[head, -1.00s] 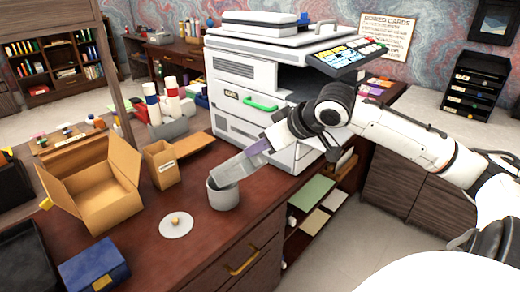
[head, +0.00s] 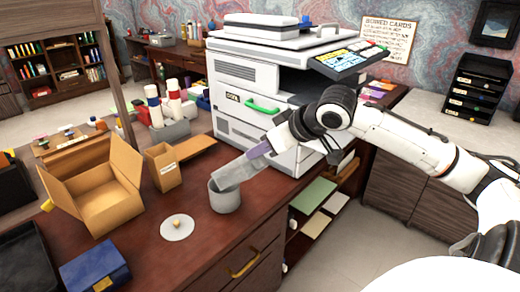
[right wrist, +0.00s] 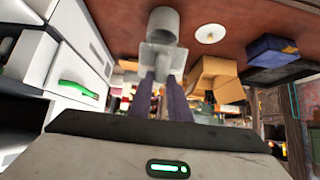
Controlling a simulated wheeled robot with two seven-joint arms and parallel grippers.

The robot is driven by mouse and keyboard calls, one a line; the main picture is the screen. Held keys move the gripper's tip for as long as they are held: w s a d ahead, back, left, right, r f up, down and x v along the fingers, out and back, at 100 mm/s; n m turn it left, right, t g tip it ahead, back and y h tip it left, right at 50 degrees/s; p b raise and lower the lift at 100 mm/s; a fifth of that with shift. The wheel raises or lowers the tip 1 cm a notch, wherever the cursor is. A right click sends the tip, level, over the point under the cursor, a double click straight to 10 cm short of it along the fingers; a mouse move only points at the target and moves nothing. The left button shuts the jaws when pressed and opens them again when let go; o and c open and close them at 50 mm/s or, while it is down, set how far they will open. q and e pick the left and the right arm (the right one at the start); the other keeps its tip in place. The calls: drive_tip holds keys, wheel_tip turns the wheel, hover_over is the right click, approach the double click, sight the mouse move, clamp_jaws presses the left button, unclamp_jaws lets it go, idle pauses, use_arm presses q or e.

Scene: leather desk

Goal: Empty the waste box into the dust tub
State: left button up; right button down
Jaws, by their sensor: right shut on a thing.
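The waste box (head: 236,170) is a pale grey, see-through box, tilted with its lower end at the mouth of the dust tub. The dust tub (head: 225,198) is a grey round tub standing upright near the desk's front edge. My right gripper (head: 258,150) is shut on the upper end of the waste box. The right wrist view shows its two purple fingers (right wrist: 163,88) on the box (right wrist: 160,60), with the tub (right wrist: 164,22) beyond. I cannot see what is inside the box or tub. My left gripper is not in view.
A white round lid with a knob (head: 177,228) lies on the desk left of the tub. A small labelled carton (head: 165,168), an open cardboard box (head: 105,205) and a blue box (head: 93,270) stand further left. A white copier (head: 245,95) stands close behind.

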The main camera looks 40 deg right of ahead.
drive_tip(key=shift+w+a+r+g, duration=0.25)
drive_tip(key=shift+w+r+g, duration=0.1)
drive_tip(key=shift+w, duration=0.3)
drive_tip(key=shift+w+d+r, duration=0.15)
drive_tip(key=shift+w+r, duration=0.05)
drive_tip(key=shift+w+d+g+b, duration=0.1)
drive_tip(key=shift+w+g+b, duration=0.35)
drive_tip(key=shift+w+r+g, duration=0.3)
drive_tip(key=shift+w, duration=0.05)
drive_tip(key=shift+r, duration=0.1)
drive_tip(key=shift+p, duration=0.3)
